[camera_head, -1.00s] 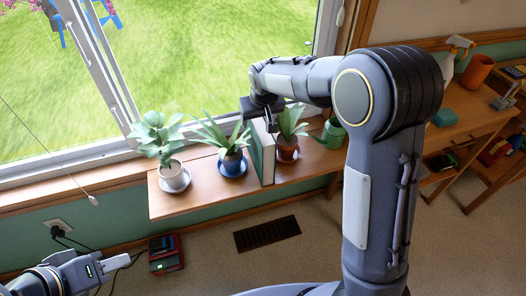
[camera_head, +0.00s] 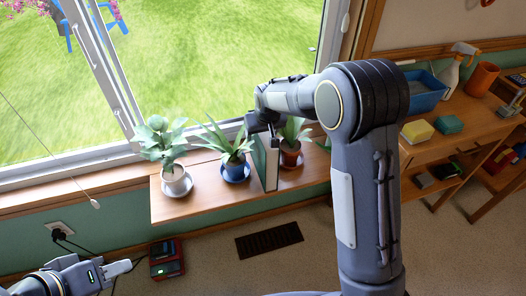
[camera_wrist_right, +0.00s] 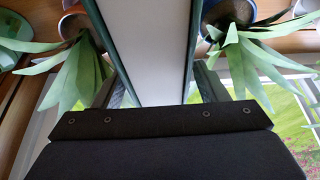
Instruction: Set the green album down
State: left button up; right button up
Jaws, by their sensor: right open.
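The green album (camera_head: 262,163) stands upright on the wooden shelf (camera_head: 205,203) under the window, between two potted plants. Its dark green cover and pale page edges show. My right gripper (camera_head: 264,131) is at its top edge. In the right wrist view the album (camera_wrist_right: 150,45) lies between the two fingers of my right gripper (camera_wrist_right: 164,90), which are open with one on either side. My left gripper (camera_head: 118,267) is low at the left, away from the shelf; its finger gap is not clear.
A plant in a blue pot (camera_head: 236,171) is close on the album's left, and one in a red-brown pot (camera_head: 291,156) close on its right. A white-potted plant (camera_head: 174,183) stands further left. A side table (camera_head: 440,150) holds a blue tray (camera_head: 424,95) and sponges.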

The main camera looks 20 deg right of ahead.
jog(key=shift+f, duration=0.2)
dwell(0.3)
grip_shut()
jog(key=shift+r, duration=0.1)
dwell(0.4)
